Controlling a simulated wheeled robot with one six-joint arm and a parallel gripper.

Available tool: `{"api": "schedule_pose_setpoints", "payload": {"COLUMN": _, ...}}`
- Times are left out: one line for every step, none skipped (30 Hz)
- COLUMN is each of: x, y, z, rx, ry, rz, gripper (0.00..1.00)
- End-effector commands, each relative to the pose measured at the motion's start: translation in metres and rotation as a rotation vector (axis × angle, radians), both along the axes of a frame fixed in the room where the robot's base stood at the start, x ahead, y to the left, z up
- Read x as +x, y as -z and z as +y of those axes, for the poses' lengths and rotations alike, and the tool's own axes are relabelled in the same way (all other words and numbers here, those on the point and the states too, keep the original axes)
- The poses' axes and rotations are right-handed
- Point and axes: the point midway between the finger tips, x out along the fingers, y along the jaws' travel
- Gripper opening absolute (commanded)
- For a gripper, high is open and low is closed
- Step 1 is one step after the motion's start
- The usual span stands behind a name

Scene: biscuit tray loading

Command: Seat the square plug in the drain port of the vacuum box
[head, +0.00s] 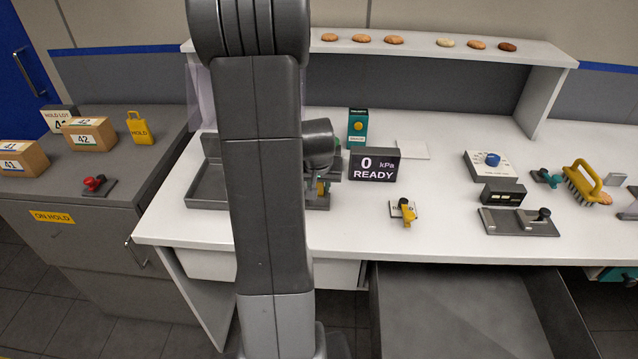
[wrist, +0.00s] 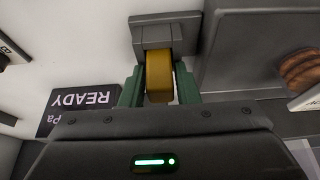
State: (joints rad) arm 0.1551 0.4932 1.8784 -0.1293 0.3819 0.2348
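My gripper (wrist: 158,92) has green fingers closed against both sides of a yellow-brown square plug (wrist: 159,70). The plug's far end meets a grey block (wrist: 152,32), apparently the drain port, beside the grey vacuum box (wrist: 235,45). I cannot tell how deep the plug sits. In the head view my gripper (head: 322,188) is partly hidden behind my arm, with a bit of the yellow plug showing.
A display (head: 373,165) reads 0 kPa READY, close to my gripper. A teal box (head: 357,127) stands behind it. A yellow-handled item (head: 406,213) lies to the right. An open drawer (head: 470,310) is below.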

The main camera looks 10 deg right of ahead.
Motion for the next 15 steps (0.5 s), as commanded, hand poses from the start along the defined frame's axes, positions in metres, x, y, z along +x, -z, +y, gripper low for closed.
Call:
{"api": "schedule_pose_setpoints", "payload": {"x": -0.0002, "y": 0.0, "z": 0.0002, "rx": 0.0, "ry": 0.0, "rz": 0.001, "gripper": 0.4}}
{"api": "schedule_pose_setpoints", "payload": {"x": -0.0002, "y": 0.0, "z": 0.0003, "rx": 0.0, "ry": 0.0, "rz": 0.001, "gripper": 0.44}}
{"api": "schedule_pose_setpoints", "payload": {"x": -0.0002, "y": 0.0, "z": 0.0003, "rx": 0.0, "ry": 0.0, "rz": 0.001, "gripper": 0.44}}
{"api": "schedule_pose_setpoints", "payload": {"x": -0.0002, "y": 0.0, "z": 0.0003, "rx": 0.0, "ry": 0.0, "rz": 0.001, "gripper": 0.44}}
{"api": "schedule_pose_setpoints", "payload": {"x": -0.0002, "y": 0.0, "z": 0.0003, "rx": 0.0, "ry": 0.0, "rz": 0.001, "gripper": 0.44}}
{"api": "schedule_pose_setpoints", "payload": {"x": -0.0001, "y": -0.0001, "z": 0.0002, "rx": 0.0, "ry": 0.0, "rz": 0.001, "gripper": 0.44}}
{"api": "schedule_pose_setpoints", "payload": {"x": -0.0001, "y": -0.0001, "z": 0.0002, "rx": 0.0, "ry": 0.0, "rz": 0.001, "gripper": 0.44}}
{"api": "schedule_pose_setpoints", "payload": {"x": -0.0001, "y": -0.0001, "z": 0.0002, "rx": 0.0, "ry": 0.0, "rz": 0.001, "gripper": 0.44}}
{"api": "schedule_pose_setpoints", "payload": {"x": -0.0001, "y": -0.0001, "z": 0.0002, "rx": 0.0, "ry": 0.0, "rz": 0.001, "gripper": 0.44}}
{"api": "schedule_pose_setpoints", "payload": {"x": -0.0002, "y": -0.0006, "z": 0.0003, "rx": 0.0, "ry": 0.0, "rz": 0.001, "gripper": 0.44}}
{"api": "schedule_pose_setpoints", "payload": {"x": -0.0001, "y": -0.0012, "z": 0.0002, "rx": 0.0, "ry": 0.0, "rz": 0.001, "gripper": 0.44}}
{"api": "schedule_pose_setpoints", "payload": {"x": -0.0001, "y": -0.0027, "z": 0.0002, "rx": 0.0, "ry": 0.0, "rz": 0.001, "gripper": 0.44}}
{"api": "schedule_pose_setpoints", "payload": {"x": -0.0001, "y": -0.0042, "z": 0.0002, "rx": 0.0, "ry": 0.0, "rz": 0.001, "gripper": 0.44}}
{"api": "schedule_pose_setpoints", "payload": {"x": -0.0002, "y": -0.0058, "z": 0.0003, "rx": 0.0, "ry": 0.0, "rz": 0.0, "gripper": 0.44}}
{"api": "schedule_pose_setpoints", "payload": {"x": -0.0014, "y": -0.008, "z": 0.0006, "rx": -0.001, "ry": 0.0, "rz": -0.002, "gripper": 0.44}}
